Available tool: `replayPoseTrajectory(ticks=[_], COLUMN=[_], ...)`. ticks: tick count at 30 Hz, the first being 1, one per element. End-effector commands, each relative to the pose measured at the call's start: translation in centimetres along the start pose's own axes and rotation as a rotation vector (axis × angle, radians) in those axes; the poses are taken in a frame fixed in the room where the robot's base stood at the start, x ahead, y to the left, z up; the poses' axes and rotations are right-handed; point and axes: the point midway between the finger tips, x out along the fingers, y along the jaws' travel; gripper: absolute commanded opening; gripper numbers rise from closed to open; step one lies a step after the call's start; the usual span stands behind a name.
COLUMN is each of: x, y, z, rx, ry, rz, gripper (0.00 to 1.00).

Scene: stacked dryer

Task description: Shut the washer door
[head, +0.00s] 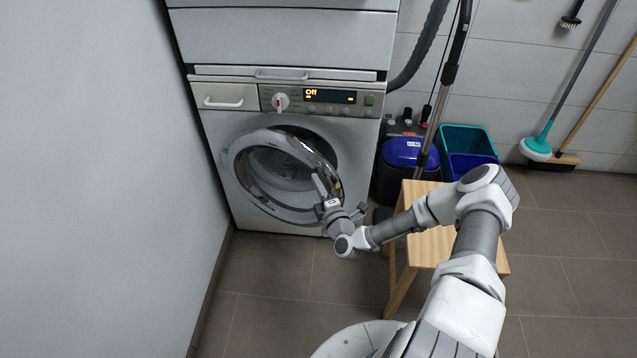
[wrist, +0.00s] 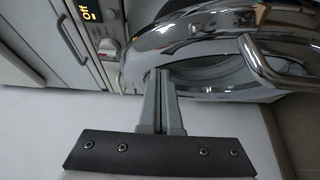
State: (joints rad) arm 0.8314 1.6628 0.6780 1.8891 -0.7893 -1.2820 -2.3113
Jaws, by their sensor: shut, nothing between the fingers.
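The washer (head: 215,140) stands against the back wall, its front facing me. Its round door (head: 240,150), with a chrome rim and clear glass, is ajar, and a dark gap shows at its upper right. The rim also fills the top right of the wrist view (wrist: 210,35), with a chrome handle loop (wrist: 262,65) on it. My gripper (head: 318,182) is at the lower right part of the door. In the wrist view its fingers (wrist: 161,75) are together and empty, with their tips close to the rim. I cannot tell whether they touch it.
A wooden stool (head: 430,245) stands right of the washer, behind my arm. A blue-lidded vacuum (head: 410,152) and teal and blue bins (head: 468,140) are behind it. A white wall (head: 90,180) closes the left side. Floor (head: 265,285) in front is clear.

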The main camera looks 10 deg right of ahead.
Motion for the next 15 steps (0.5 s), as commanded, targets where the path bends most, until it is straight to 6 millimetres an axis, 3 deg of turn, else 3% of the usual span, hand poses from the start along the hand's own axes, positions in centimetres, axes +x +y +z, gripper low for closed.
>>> replayPoseTrajectory(ticks=[15], x=[0.77], y=[-0.01], z=[0.77], rx=[0.0], ry=[0.002], rz=[-0.001], gripper=[0.0])
